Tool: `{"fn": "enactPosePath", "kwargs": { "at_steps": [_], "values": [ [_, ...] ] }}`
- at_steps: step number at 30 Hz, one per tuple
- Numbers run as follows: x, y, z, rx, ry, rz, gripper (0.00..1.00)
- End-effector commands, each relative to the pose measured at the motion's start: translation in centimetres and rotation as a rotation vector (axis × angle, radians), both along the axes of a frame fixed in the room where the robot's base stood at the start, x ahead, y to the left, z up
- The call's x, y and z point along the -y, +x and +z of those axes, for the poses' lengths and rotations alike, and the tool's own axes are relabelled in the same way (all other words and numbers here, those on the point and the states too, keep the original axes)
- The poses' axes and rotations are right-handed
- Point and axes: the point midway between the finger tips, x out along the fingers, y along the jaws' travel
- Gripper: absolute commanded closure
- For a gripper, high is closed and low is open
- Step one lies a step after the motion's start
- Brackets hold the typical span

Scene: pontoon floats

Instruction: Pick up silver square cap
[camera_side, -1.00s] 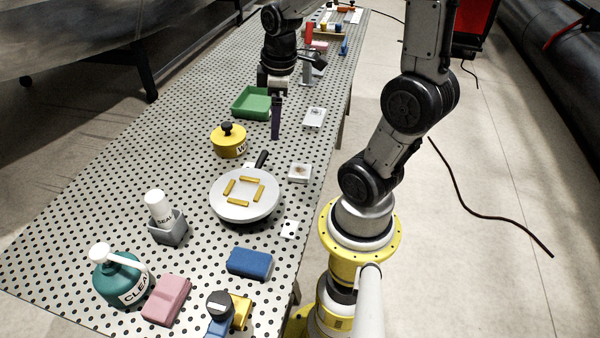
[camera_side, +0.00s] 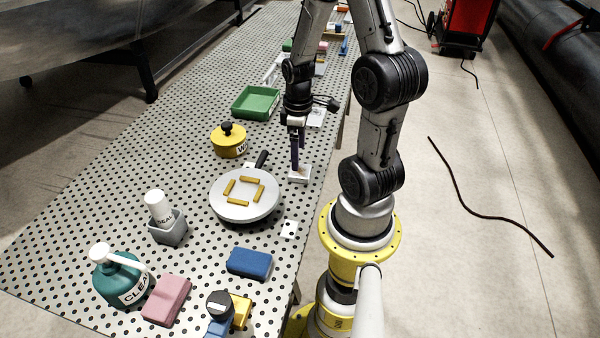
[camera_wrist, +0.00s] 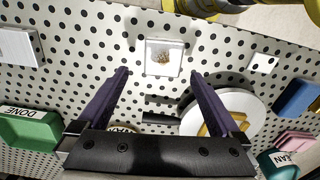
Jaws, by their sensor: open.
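In the wrist view my gripper (camera_wrist: 160,75) is open, with nothing between the fingers.
A grey pan with several yellow bars (camera_side: 244,207) lies left of the piece. A yellow lidded pot (camera_side: 229,146), a green tray (camera_side: 240,110) and a pale box (camera_side: 317,122) stand farther back. A white card (camera_side: 289,229) and a blue block (camera_side: 249,263) lie nearer the camera.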

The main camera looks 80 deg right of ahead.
Motion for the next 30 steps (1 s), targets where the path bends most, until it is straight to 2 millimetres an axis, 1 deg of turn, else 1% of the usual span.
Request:
{"fn": "enactPosePath", "kwargs": {
  "at_steps": [2, 9, 12, 20, 21, 23, 27, 29, 30],
  "values": [
    [-0.2, -0.1, -0.7, -0.002, 0.003, 0.000, 0.00],
    [-0.6, -0.2, -4.1, -0.004, 0.005, -0.001, 0.00],
    [-0.5, -0.1, -4.9, -0.002, 0.003, 0.000, 0.00],
    [-0.5, -0.1, -5.2, 0.000, 0.000, 0.000, 0.00],
    [-0.5, -0.1, -5.2, 0.000, 0.000, 0.000, 0.04],
    [-0.5, -0.1, -5.2, 0.000, 0.000, 0.000, 0.14],
    [-0.5, -0.1, -5.2, 0.000, 0.000, 0.000, 0.40],
    [-0.5, -0.1, -5.1, 0.000, 0.000, 0.000, 0.50],
    [-0.5, -0.1, -5.1, 0.000, 0.000, 0.000, 0.58]
  ]
}}
